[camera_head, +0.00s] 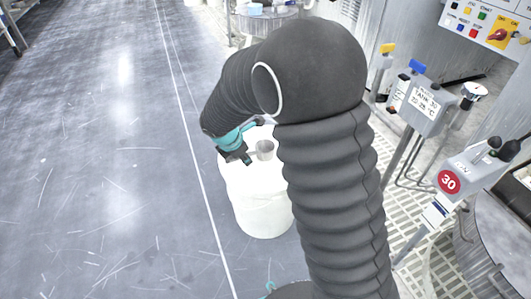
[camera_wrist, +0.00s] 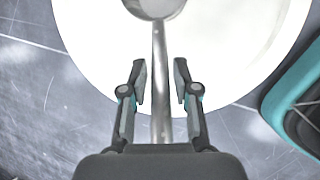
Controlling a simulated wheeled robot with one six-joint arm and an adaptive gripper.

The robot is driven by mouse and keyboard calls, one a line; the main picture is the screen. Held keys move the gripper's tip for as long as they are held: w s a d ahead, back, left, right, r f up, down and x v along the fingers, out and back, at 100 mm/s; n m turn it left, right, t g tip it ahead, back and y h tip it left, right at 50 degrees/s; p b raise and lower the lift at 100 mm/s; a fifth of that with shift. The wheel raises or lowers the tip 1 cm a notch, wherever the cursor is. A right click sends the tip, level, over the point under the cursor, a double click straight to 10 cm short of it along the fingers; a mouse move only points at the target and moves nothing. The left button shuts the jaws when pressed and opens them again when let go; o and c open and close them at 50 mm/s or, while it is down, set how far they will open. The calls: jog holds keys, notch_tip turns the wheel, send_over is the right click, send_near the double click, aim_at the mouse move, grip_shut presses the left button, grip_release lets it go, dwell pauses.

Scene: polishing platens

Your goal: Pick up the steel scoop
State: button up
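The steel scoop (camera_wrist: 158,7) lies on the white round top of a drum, its bowl at the top of the wrist view and its straight handle running down toward my gripper. In the head view the scoop's cup (camera_head: 265,149) shows on the drum, beside my gripper. My gripper (camera_wrist: 160,78) is open, with one finger on each side of the handle and a gap on both sides. The handle's lower end is hidden behind the gripper body. In the head view my gripper (camera_head: 240,158) is over the drum top, partly covered by my arm.
The white drum (camera_head: 262,212) stands on a scratched grey floor (camera_head: 110,150) with a white line. Control posts, one with a red 30 sign (camera_head: 449,182), stand at the right over a grating. The floor left of the drum is clear.

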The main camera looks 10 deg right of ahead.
aim_at(250, 152)
grip_shut()
jog(key=shift+r, duration=0.15)
jog(key=shift+r, duration=0.6)
jog(key=r, duration=0.1)
jog(key=r+p, duration=0.1)
jog(key=d+r, duration=0.1)
jog(key=shift+s+r, duration=0.25)
jog(key=shift+s, duration=0.05)
jog(key=s+d+r+p, duration=0.2)
jog(key=s+d+r, duration=0.4)
jog(key=d, duration=0.2)
jog(key=shift+s+d, duration=0.15)
jog(key=shift+s, duration=0.1)
